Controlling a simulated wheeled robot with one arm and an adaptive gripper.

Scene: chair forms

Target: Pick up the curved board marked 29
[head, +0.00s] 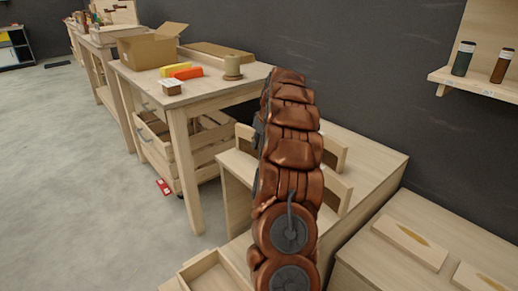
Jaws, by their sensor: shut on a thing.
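My copper-coloured arm stands upright in the middle of the head view and hides much of what lies behind it. My gripper cannot be made out; it is hidden behind the arm or outside the view. No number can be read on either, so I cannot tell whether one is the curved board marked 29.
A workbench (194,96) at the left back bears a cardboard box (150,48), orange and yellow blocks and a spool (232,68). A slatted crate (155,148) stands beneath. A wall shelf (478,84) holds two bottles. A low cabinet (365,262) is at right.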

